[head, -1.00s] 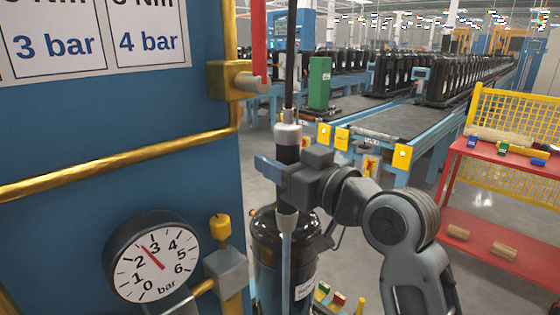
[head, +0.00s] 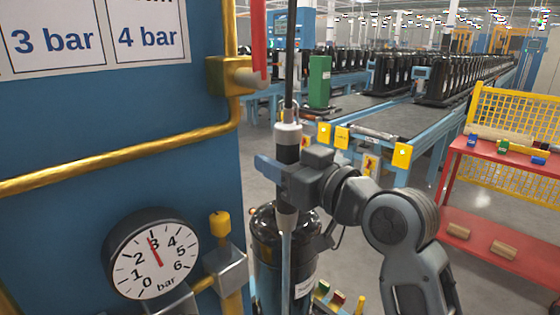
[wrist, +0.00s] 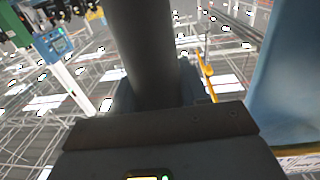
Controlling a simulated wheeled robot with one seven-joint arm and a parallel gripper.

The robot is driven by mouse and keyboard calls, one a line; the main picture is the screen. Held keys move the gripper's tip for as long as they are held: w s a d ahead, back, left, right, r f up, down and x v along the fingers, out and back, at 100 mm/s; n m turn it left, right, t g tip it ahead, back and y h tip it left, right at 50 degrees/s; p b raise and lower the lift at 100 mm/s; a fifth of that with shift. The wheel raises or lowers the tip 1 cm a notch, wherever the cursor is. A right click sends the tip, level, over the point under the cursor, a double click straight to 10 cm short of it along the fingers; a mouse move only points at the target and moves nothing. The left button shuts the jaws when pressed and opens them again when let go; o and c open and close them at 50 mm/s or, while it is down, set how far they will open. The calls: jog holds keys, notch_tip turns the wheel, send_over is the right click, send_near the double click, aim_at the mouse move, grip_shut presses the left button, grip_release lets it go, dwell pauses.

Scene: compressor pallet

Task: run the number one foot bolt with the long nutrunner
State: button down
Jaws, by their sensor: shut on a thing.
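My gripper (head: 284,180) is shut on the long nutrunner (head: 287,136), which stands upright. Its dark body fills the middle of the wrist view (wrist: 152,50). A black hose runs up from its top. Its thin grey shaft (head: 286,250) runs down in front of a black compressor (head: 268,226) and leaves the picture at the bottom. The shaft's lower end, the number one foot bolt and the compressor's feet are out of view. The pressure gauge (head: 139,277) shows its red needle at about 3 bar. A label sheet (head: 95,40) above reads 3 bar and 4 bar.
A blue panel (head: 120,120) with yellow pipe (head: 120,160) stands close on the left. A red lever (head: 258,40) hangs at its yellow valve (head: 228,77). A red shelf (head: 495,205) stands at right. Conveyors with black compressors run behind.

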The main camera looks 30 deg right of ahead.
aim_at(281, 131)
dwell(0.7)
jog(key=shift+r+p, duration=2.2)
jog(key=shift+r, duration=0.4)
jog(key=shift+d, duration=0.1)
